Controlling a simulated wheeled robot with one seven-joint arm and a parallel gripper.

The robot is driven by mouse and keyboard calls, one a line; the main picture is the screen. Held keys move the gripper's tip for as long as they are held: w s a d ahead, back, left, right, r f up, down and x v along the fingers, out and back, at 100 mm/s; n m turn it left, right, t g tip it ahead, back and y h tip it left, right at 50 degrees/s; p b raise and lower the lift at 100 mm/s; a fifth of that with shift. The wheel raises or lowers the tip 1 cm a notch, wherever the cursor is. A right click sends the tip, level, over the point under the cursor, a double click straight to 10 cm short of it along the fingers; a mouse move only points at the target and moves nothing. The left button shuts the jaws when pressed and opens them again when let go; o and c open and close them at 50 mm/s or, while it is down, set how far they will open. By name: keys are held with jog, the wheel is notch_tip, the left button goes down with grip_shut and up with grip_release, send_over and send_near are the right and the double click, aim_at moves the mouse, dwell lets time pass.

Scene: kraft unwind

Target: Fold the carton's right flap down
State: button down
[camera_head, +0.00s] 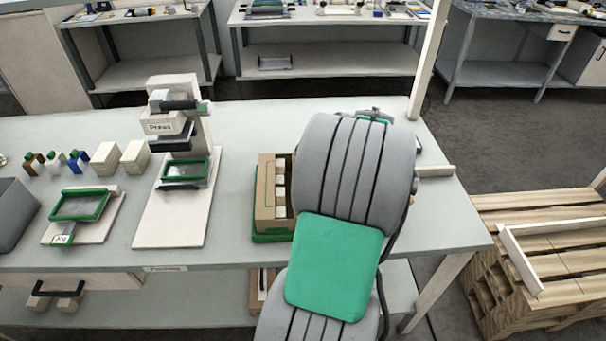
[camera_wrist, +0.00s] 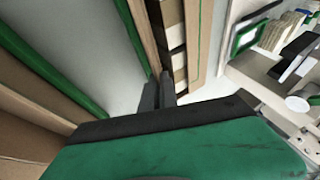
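The carton (camera_head: 265,200) is an open brown box on the bench, standing on a green tray (camera_head: 270,238). Cream blocks show inside it. My grey and green arm covers its right side in the head view, so the right flap cannot be made out there. In the wrist view the carton's open top (camera_wrist: 200,35) is at upper middle, with blocks between its tan walls. My gripper (camera_wrist: 160,80) shows as two dark fingers close together, with nothing seen between them. The fingertips are beside the carton's near wall; I cannot tell if they touch it.
A press (camera_head: 172,130) stands left of the carton. Further left are a small green-framed fixture (camera_head: 80,206), several blocks (camera_head: 120,158) and a grey bin (camera_head: 14,215). A wooden pallet stack (camera_head: 545,255) stands right of the bench. The bench between press and carton is clear.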

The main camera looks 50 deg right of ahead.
jog(key=shift+w+a+f+n+g+h+p, duration=0.25)
jog(key=shift+w+a+n+g+h+p, duration=0.45)
jog(key=shift+g+h, duration=1.2)
jog(key=shift+w+a+f+n+g+h+p, duration=0.3)
jog(key=shift+w+a+n+g+h+p, duration=0.35)
jog(key=shift+g+h, duration=1.2)
jog(key=shift+w+a+f+n+g+h+p, duration=0.35)
jog(key=shift+w+a+g+h, duration=0.75)
jog(key=shift+h, duration=1.25)
jog(key=shift+s+d+g, duration=0.2)
jog(key=shift+s+g, duration=0.05)
jog(key=shift+s, duration=0.15)
jog(key=c, duration=1.7)
grip_release()
jog(key=shift+o, duration=0.3)
jog(key=shift+r, duration=0.1)
